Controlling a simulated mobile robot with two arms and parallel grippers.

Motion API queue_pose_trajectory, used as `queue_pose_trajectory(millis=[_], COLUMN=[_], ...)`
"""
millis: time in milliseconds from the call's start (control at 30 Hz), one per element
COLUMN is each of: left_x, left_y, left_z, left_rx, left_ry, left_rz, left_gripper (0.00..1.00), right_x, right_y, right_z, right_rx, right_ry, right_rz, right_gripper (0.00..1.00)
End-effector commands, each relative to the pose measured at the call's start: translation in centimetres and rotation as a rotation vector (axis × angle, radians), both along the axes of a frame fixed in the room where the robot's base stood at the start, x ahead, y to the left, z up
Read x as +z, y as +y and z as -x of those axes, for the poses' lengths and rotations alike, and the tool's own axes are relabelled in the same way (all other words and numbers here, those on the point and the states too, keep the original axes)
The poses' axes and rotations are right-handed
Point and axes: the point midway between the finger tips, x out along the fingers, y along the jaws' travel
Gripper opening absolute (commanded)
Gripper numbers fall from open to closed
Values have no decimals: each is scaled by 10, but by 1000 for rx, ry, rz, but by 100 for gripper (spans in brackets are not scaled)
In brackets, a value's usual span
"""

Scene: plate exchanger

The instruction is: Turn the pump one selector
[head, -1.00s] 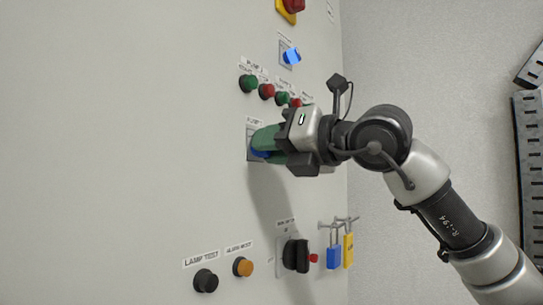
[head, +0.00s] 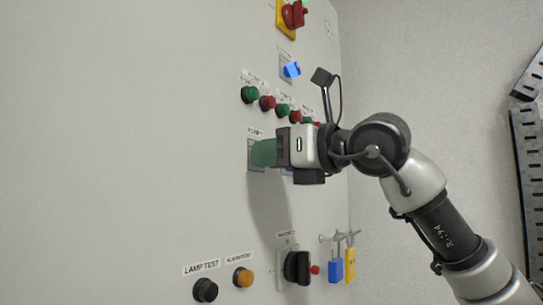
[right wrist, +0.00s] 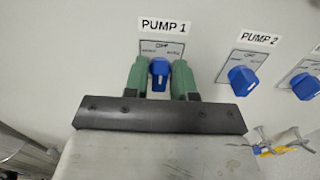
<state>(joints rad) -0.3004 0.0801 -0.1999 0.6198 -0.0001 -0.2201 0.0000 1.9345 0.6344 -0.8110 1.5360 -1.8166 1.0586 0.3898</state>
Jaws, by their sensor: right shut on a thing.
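The pump one selector is a blue knob (right wrist: 159,70) on a plate under the PUMP 1 label, with an OFF mark above it. Its handle looks about upright in the right wrist view. My right gripper (head: 262,153) has green fingers that reach the panel at the pump one plate. In the right wrist view the fingers (right wrist: 160,77) stand on both sides of the knob, shut on it. In the head view the fingers hide the knob. My left gripper is not in view.
The pump 2 selector (right wrist: 243,80) is right of pump one, with another blue knob (right wrist: 306,87) beyond. Green and red buttons (head: 268,103) sit above the gripper. A black rotary switch (head: 297,267) and blue and yellow padlocks (head: 335,271) are below.

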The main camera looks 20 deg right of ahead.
Motion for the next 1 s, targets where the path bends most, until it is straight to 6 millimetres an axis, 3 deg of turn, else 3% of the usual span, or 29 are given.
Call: queue_pose_trajectory(millis=[300,333,400,767,1000], left_x=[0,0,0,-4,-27], left_y=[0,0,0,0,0], left_z=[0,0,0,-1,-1], left_rx=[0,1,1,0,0], left_ry=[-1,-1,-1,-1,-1], left_rz=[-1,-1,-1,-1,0], left_gripper=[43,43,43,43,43], right_x=[-1,-1,-1,-1,-4], right_y=[0,0,0,-3,-30], right_z=[0,0,0,4,37], right_rx=[0,0,0,0,-2], right_ry=[2,2,2,0,-3], right_rz=[2,1,1,-1,-2], right_gripper=[2,30,41,42,42])
